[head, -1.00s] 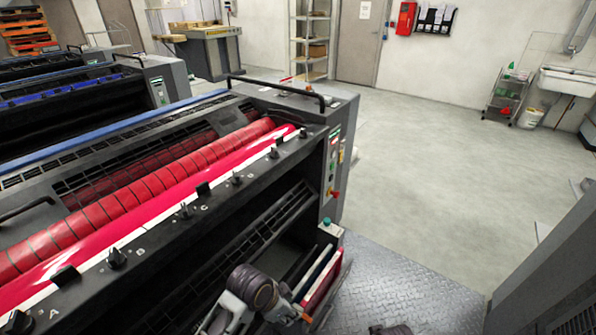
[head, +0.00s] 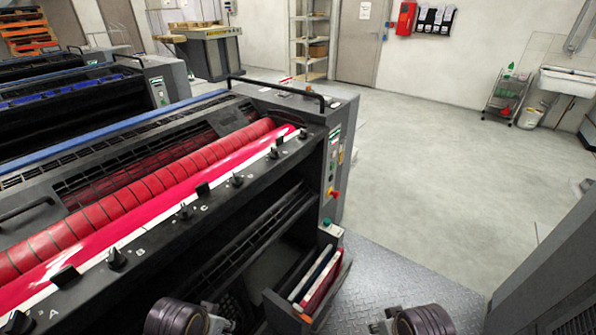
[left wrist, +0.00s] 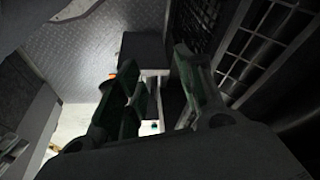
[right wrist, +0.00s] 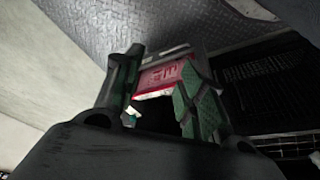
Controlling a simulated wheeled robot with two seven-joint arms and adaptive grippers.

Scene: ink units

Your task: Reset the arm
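My left arm shows at the bottom of the head view, left of centre, with part of its gripper (head: 218,322). In the left wrist view, the left gripper (left wrist: 158,85) has its green-padded fingers apart with nothing held between them. My right arm shows at the bottom right of centre, with part of its gripper (head: 384,324). In the right wrist view, the right gripper's fingers (right wrist: 160,78) are also apart. A red piece with white marking (right wrist: 165,76) lies beyond them, apparently not gripped.
The printing press (head: 300,160), with its red roller (head: 150,198), fills the left side. A dark open holder (head: 282,306) with red and white slabs (head: 322,280) sits at its near end. A grey cabinet (head: 550,270) stands at right. Open floor (head: 430,170) lies between.

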